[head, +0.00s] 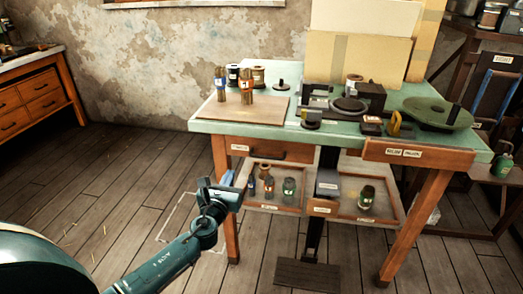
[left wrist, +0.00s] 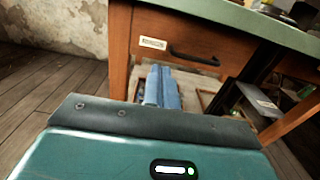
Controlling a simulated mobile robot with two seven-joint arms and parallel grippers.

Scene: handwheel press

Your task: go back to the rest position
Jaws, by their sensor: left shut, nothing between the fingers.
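My left gripper (head: 227,179) is in front of the workbench's left front leg, lower than the green top and near the lower shelf, with nothing held. My left arm comes in from the lower left of the head view. My right gripper does not show in either view.
The workbench (head: 208,126) carries bottles on a board (head: 238,110), a dark press-like device (head: 349,103) and a green round piece (head: 437,112). Its lower shelf holds trays with bottles. Bare plank floor (head: 110,180) lies left of the bench; a drawer cabinet (head: 38,95) stands far left.

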